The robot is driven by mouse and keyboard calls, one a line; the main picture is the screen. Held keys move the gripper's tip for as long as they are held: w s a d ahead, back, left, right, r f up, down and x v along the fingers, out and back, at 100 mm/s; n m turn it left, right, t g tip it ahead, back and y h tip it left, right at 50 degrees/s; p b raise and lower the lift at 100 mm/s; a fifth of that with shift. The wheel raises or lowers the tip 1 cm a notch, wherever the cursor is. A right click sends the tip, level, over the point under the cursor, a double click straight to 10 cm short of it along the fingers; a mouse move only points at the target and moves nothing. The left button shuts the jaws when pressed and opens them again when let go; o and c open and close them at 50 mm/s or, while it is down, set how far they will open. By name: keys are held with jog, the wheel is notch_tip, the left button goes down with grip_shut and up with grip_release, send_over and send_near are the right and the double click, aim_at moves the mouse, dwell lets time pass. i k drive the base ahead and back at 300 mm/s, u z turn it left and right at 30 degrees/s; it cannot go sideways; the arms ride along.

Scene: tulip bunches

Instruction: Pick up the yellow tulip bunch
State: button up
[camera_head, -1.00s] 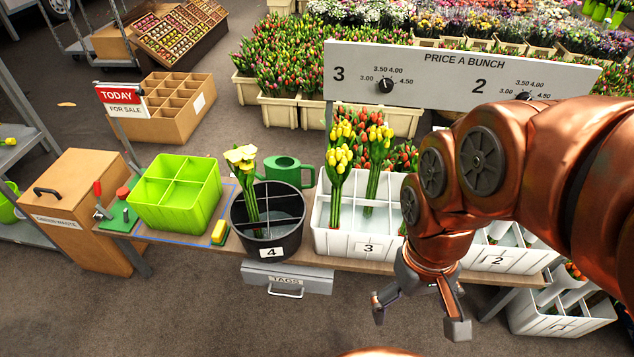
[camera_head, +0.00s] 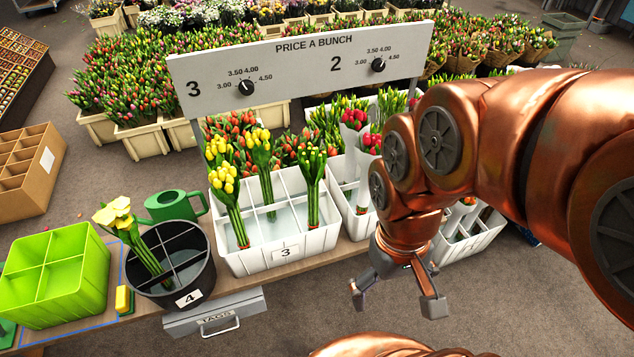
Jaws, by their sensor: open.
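Two yellow tulip bunches stand in the white divided crate marked 3 (camera_head: 322,239). One yellow bunch (camera_head: 224,184) leans in the front left compartment. The other yellow bunch (camera_head: 262,152) stands further back, near the middle. A bunch with mostly green buds (camera_head: 312,168) stands in the same crate to the right. My gripper (camera_head: 396,298) is open and empty, pointing down in front of the table edge, right of crate 3. My arm hides part of the crate to the right.
A black bucket marked 4 (camera_head: 203,285) holds pale yellow open flowers (camera_head: 120,220). A green watering can (camera_head: 170,206) is behind it, and a lime divided crate (camera_head: 88,255) is at left. The price board (camera_head: 300,68) spans above the crates.

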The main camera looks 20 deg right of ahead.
aim_at(310, 161)
jog(key=u, duration=2.95)
jog(key=k, duration=0.9)
jog(key=z, duration=0.5)
